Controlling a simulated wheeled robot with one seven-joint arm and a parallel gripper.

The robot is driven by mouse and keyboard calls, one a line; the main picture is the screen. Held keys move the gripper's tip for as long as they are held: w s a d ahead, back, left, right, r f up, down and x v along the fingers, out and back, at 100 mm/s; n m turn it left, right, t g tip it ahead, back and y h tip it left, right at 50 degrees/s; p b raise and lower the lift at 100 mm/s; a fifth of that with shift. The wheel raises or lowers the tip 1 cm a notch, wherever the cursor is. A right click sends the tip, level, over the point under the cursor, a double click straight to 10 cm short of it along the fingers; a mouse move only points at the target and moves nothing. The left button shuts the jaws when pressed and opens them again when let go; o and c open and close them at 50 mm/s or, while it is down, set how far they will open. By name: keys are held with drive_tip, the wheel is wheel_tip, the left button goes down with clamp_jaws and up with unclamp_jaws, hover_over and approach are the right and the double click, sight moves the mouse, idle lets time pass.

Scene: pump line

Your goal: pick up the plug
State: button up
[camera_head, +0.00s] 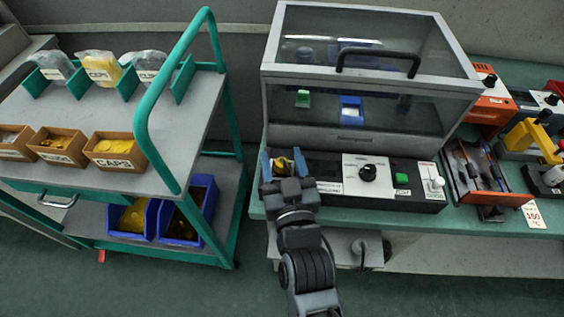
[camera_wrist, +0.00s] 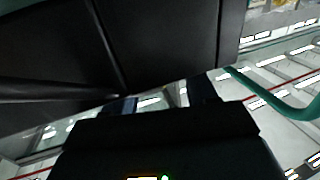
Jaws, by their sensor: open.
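My gripper (camera_head: 283,163) is at the left end of the black control panel on the bench, its two blue fingers apart. A small yellow piece (camera_head: 283,168) shows between the fingers; it may be the plug, but its shape is partly hidden and I cannot tell whether a finger touches it. In the wrist view my gripper (camera_wrist: 163,100) shows as two dark fingers apart, with no plug visible between them.
The clear-hooded test box (camera_head: 370,105) stands behind the panel (camera_head: 410,200). An orange tray (camera_head: 480,172) lies at right on the green bench. A teal-framed cart (camera_head: 190,110) with cardboard bins (camera_head: 115,152) stands left. Open floor lies in front.

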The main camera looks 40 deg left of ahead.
drive_tip(key=shift+w+a, duration=0.25)
drive_tip(key=shift+a, duration=0.05)
drive_tip(key=shift+c, duration=0.2)
clamp_jaws()
